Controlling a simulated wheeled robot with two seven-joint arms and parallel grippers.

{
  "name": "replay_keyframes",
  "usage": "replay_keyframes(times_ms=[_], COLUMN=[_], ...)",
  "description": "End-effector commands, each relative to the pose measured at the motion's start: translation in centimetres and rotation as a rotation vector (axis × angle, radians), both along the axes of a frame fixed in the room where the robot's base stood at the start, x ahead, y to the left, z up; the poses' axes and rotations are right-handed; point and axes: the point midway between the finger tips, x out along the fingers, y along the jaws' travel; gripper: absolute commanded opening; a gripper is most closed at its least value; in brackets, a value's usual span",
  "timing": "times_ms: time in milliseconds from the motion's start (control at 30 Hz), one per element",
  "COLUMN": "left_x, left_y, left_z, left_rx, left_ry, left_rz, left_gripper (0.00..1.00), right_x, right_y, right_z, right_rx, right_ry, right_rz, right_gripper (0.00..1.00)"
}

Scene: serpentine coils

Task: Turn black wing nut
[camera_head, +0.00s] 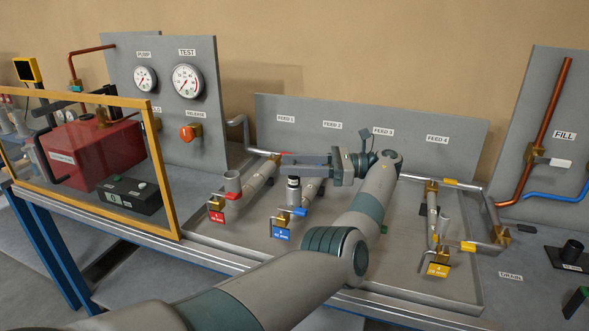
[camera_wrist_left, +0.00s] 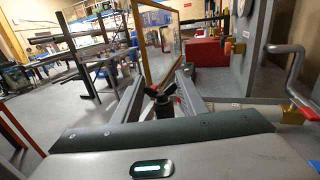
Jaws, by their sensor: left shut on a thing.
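My left gripper (camera_head: 291,161) is in the head view at the FEED 2 branch, its fingers pointing left above an upright fitting with a dark collar (camera_head: 293,182). In the left wrist view the black wing nut (camera_wrist_left: 160,92) sits between the two fingers of the left gripper (camera_wrist_left: 158,84), on top of a dark upright post. A small red patch shows by its wings. The gripper is shut on the wing nut. In the head view the fingers mostly hide the nut. My right gripper is in neither view.
FEED 1 has a red tag (camera_head: 216,217), FEED 2 a blue tag (camera_head: 281,233) and FEED 4 a yellow tag (camera_head: 438,270). My left arm covers most of FEED 3. A yellow-framed clear guard (camera_head: 163,175) stands left, before a red tank (camera_head: 97,155).

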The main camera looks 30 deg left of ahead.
Motion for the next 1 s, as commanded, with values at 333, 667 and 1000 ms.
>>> replay_keyframes(times_ms=[333,667,1000], left_x=[-0.16,-0.07,-0.08], left_y=[-0.08,-0.02,0.40], left_z=[-0.63,-0.27,-0.03], left_rx=[-0.009,-0.004,-0.002], left_ry=[0.007,0.003,0.002], left_rz=[0.006,0.003,0.003], left_gripper=[0.16,0.58,0.58], right_x=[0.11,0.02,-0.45], right_y=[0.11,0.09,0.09], right_z=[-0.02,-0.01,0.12], right_rx=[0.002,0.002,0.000], right_ry=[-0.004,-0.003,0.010], right_rz=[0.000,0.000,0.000], right_gripper=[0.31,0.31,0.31])
